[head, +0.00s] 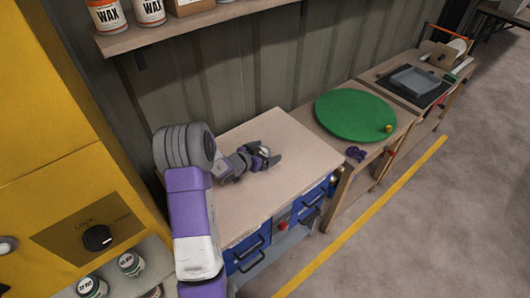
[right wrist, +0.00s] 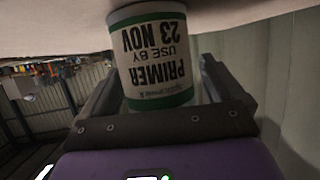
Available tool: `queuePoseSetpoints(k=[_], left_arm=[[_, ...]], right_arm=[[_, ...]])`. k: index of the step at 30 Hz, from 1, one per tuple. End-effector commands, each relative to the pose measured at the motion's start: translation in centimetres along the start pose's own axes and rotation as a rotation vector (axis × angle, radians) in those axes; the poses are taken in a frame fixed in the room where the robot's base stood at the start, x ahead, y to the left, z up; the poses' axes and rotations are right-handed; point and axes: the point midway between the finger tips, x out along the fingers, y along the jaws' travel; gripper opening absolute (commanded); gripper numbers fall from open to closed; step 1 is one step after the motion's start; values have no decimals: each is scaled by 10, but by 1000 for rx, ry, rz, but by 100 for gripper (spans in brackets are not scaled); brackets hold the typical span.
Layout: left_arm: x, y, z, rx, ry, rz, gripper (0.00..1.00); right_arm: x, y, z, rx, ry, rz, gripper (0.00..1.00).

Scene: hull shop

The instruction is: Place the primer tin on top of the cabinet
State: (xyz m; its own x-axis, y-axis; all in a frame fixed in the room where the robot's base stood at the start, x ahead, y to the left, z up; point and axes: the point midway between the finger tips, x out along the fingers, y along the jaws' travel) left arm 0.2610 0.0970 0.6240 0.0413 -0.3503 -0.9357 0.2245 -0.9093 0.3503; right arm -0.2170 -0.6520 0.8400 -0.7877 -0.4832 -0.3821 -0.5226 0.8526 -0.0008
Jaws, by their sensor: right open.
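The primer tin (right wrist: 152,62) is white with green bands and black print reading PRIMER, USE BY 23 NOV. In the right wrist view it appears upside down, its base against a pale surface along the picture's top edge. My right gripper (head: 268,154) is low over the wooden top of the blue-drawered cabinet (head: 285,128). Its jaws are open, one on each side of the tin, with a gap visible on the right. In the head view the gripper mostly hides the tin. My left gripper is out of view.
A yellow cabinet (head: 65,120) with a lock knob stands at left, with tins (head: 131,264) low in it. A shelf (head: 185,27) with wax tins hangs above. Bare cabinet top surrounds the gripper.

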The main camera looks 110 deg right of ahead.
Motion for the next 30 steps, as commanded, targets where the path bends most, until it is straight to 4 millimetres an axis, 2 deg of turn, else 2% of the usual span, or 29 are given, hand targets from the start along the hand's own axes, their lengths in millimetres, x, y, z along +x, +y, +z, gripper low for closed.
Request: queuePoseSetpoints(k=[5, 12, 18, 30], left_arm=[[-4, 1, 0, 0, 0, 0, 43], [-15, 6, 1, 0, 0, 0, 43], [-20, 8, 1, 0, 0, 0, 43], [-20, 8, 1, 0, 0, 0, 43]], right_arm=[[-6, -1, -4, -1, -1, -2, 95], [-48, -2, -4, -2, -2, -5, 95], [-72, -1, -4, -1, 0, -2, 95], [-76, 0, -3, 0, 0, 0, 95]])
